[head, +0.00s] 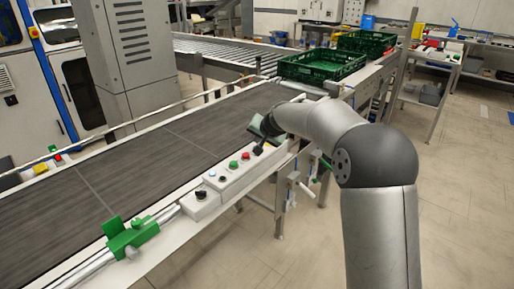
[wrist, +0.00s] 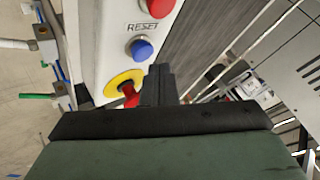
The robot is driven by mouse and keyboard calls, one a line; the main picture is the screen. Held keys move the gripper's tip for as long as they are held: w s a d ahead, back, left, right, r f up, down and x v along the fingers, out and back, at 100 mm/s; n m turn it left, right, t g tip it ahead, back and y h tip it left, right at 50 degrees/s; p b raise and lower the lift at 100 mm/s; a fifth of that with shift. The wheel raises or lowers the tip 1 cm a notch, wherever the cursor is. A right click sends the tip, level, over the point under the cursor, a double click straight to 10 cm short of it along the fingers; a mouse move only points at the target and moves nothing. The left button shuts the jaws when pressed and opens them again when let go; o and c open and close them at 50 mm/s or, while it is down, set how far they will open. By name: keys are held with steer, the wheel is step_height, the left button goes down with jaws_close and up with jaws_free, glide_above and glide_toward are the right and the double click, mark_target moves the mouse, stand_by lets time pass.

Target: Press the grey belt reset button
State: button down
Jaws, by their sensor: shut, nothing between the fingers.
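The control box (head: 225,178) runs along the near side of the belt, with a row of buttons on top. In the wrist view, the word RESET stands on its white panel (wrist: 95,45), just above a blue button (wrist: 141,48). I see no clearly grey button in that view. My gripper (head: 258,150) is at the far end of the box; in the wrist view its dark fingers (wrist: 160,72) are shut and empty. The fingertips appear just below and right of the blue button. I cannot tell whether they touch the panel.
A red button (wrist: 157,7) lies above the RESET label. A red emergency stop on a yellow ring (wrist: 122,84) sits beside my fingers, partly hidden. A green button (head: 233,165) and a black knob (head: 201,194) are nearer. Green crates (head: 322,66) stand beyond the dark belt (head: 130,155).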

steer(key=shift+f, duration=0.4)
steer(key=shift+f+b, duration=0.5)
steer(key=shift+b, duration=0.15)
stand_by(0.5)
steer(key=shift+r, duration=0.1)
steer(key=shift+r+p, duration=0.6)
steer(key=shift+r, duration=0.2)
steer(key=shift+r+p, duration=1.75)
steer(key=shift+r, duration=0.8)
